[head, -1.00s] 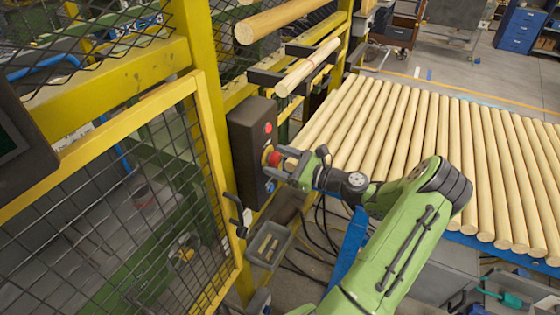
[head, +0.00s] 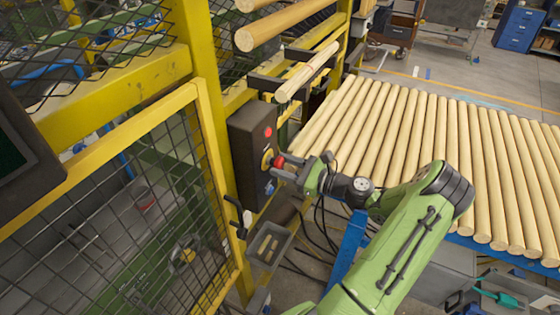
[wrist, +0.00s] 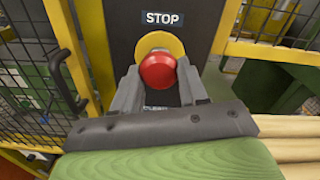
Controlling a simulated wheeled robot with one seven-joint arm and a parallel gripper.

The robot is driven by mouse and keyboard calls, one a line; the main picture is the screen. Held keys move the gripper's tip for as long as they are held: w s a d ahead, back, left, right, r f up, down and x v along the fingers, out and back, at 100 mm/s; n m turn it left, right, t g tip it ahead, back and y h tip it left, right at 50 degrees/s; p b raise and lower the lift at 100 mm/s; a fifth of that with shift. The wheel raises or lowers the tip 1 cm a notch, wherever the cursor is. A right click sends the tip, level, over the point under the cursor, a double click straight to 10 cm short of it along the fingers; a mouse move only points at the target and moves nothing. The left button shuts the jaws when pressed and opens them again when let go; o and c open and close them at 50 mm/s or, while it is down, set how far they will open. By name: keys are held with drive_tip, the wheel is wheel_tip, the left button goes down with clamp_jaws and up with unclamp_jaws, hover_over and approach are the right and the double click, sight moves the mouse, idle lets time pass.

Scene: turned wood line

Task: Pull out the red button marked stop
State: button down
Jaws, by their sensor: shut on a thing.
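The red stop button (wrist: 158,70) is a round mushroom head in front of a yellow disc (wrist: 160,44), under a label reading STOP (wrist: 162,18) in the wrist view. In the head view the red button (head: 278,161) shows at the side of the dark control box (head: 250,150). My gripper (wrist: 158,82) has a finger on each side of the red head and is shut on it. In the head view my gripper (head: 289,168) reaches the box from the right. Part of the button's lower side and a label below it are hidden by my fingers.
A small red light (head: 267,131) sits above the button and a blue control (head: 270,187) below it. A yellow mesh gate (head: 120,200) stands left. Wooden rods (head: 440,150) cover the table at right. A grey bin (head: 268,246) hangs below the box.

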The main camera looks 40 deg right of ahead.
drive_tip(key=c, duration=0.9)
unclamp_jaws()
drive_tip(key=shift+s, duration=0.1)
drive_tip(key=o, duration=0.3)
drive_tip(key=shift+s+d, duration=0.1)
drive_tip(key=shift+s, duration=0.1)
drive_tip(key=shift+w, duration=0.1)
drive_tip(key=b+v, duration=0.1)
drive_tip(key=v, duration=1.4)
drive_tip(key=shift+s, duration=0.4)
